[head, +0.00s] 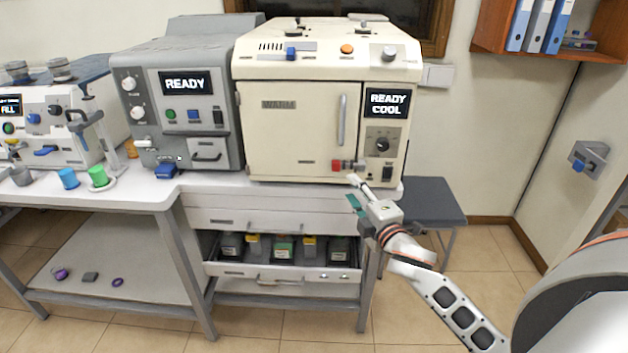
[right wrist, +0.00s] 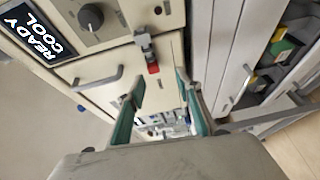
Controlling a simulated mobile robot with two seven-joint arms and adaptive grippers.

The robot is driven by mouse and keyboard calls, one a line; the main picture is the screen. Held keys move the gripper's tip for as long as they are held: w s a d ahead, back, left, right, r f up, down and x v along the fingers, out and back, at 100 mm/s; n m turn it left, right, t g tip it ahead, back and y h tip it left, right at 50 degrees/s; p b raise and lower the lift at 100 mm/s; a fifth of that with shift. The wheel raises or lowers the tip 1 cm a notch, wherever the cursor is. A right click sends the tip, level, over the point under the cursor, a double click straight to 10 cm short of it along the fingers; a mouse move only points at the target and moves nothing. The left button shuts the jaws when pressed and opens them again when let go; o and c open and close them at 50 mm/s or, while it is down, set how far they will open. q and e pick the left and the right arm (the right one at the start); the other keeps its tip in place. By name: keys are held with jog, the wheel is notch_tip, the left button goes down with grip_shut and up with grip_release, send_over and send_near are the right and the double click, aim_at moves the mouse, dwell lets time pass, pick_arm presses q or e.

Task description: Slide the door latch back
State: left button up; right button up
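The cream oven (head: 300,115) stands on the bench with its door shut. The door latch, a small red knob (head: 337,165) with a grey slide beside it, sits at the door's lower right edge. The red knob also shows in the right wrist view (right wrist: 153,68), with the grey slide (right wrist: 145,45) above it. My right gripper (head: 353,192) is just below and right of the latch, apart from it. Its teal fingers (right wrist: 159,92) are open and empty, with the red knob just beyond the gap between them. My left gripper is not in view.
The vertical door handle (head: 341,119) is above the latch. The control panel (head: 385,130) is to its right, its display reading READY COOL. Below the bench top, an open drawer (head: 225,268) holding several bottles sticks out. A grey stool (head: 430,195) stands right of the bench.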

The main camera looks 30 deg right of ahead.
aim_at(337, 169)
jog(key=shift+n, duration=0.3)
jog(key=w, duration=0.2)
jog(key=w+r, duration=0.1)
jog(key=w, duration=0.5)
jog(key=shift+w+d+r, duration=0.15)
jog(key=shift+w+d, duration=0.05)
jog(key=shift+d, duration=0.1)
